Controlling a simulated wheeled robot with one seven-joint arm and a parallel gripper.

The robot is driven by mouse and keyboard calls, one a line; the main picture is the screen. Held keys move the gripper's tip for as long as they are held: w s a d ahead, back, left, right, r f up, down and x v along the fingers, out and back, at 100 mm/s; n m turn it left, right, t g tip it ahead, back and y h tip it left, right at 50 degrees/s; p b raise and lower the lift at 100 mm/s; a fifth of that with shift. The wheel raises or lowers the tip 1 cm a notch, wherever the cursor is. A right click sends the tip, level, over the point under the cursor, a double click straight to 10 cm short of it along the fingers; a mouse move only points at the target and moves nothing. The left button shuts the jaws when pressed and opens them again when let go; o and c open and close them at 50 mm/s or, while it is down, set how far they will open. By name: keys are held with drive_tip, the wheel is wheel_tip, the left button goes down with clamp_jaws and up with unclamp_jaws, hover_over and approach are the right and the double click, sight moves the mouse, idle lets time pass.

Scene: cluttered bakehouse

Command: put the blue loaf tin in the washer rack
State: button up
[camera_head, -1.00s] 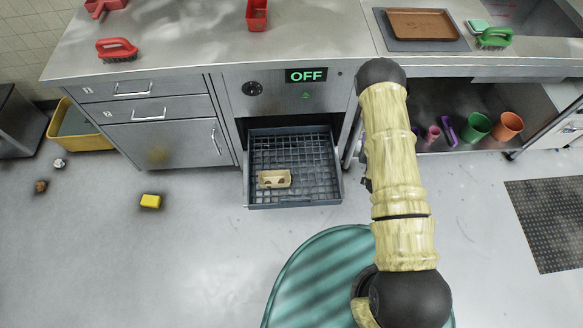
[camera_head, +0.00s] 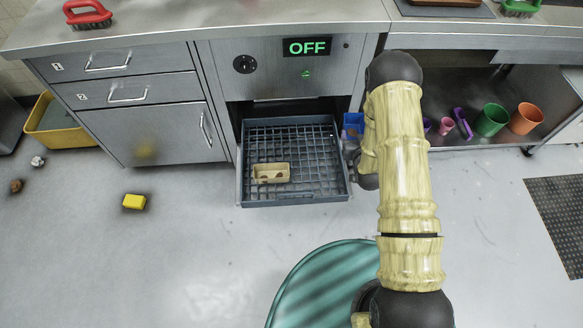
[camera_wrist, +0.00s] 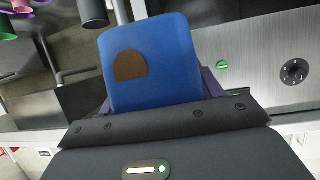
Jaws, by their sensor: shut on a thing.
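The blue loaf tin (camera_wrist: 165,85) has a brown patch and fills the middle of the wrist view. My gripper (camera_wrist: 158,100) is shut on it; its dark fingers show at the tin's sides. In the head view the tin (camera_head: 352,124) is partly hidden behind my arm, just right of the rack. The washer rack (camera_head: 318,185) is a blue-grey wire-grid drawer, pulled out of the washer. A beige tin (camera_head: 271,173) with brown spots sits in the rack's front left part.
The washer front (camera_head: 270,75) reads OFF above the rack. Drawers (camera_head: 125,90) stand to its left. Cups (camera_head: 491,120) stand on a low shelf at right. A yellow sponge (camera_head: 134,202) lies on the floor. The rack's right and back parts are clear.

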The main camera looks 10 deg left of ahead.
drive_tip(key=a+f+n+g+y+b, duration=0.1)
drive_tip(key=a+f+n+y+b, duration=0.1)
drive_tip(key=a+f+b, duration=0.3)
drive_tip(key=a+f+n+g+y+b, duration=0.1)
drive_tip(key=a+f+n+y+b, duration=0.2)
drive_tip(key=f+b, duration=1)
drive_tip(key=w+a+y+b, duration=0.1)
drive_tip(key=a+b, duration=0.2)
drive_tip(key=b, duration=1)
drive_tip(key=shift+f+n+g, duration=0.3)
drive_tip(key=shift+f+g, duration=0.05)
drive_tip(key=shift+g, duration=0.05)
drive_tip(key=shift+f+b, duration=1.9)
drive_tip(key=shift+f, duration=1.25)
drive_tip(key=shift+f, duration=0.1)
wheel_tip(320, 180, down, 4)
drive_tip(key=b, duration=0.2)
drive_tip(key=shift+b, duration=0.3)
drive_tip(key=shift+r, duration=0.25)
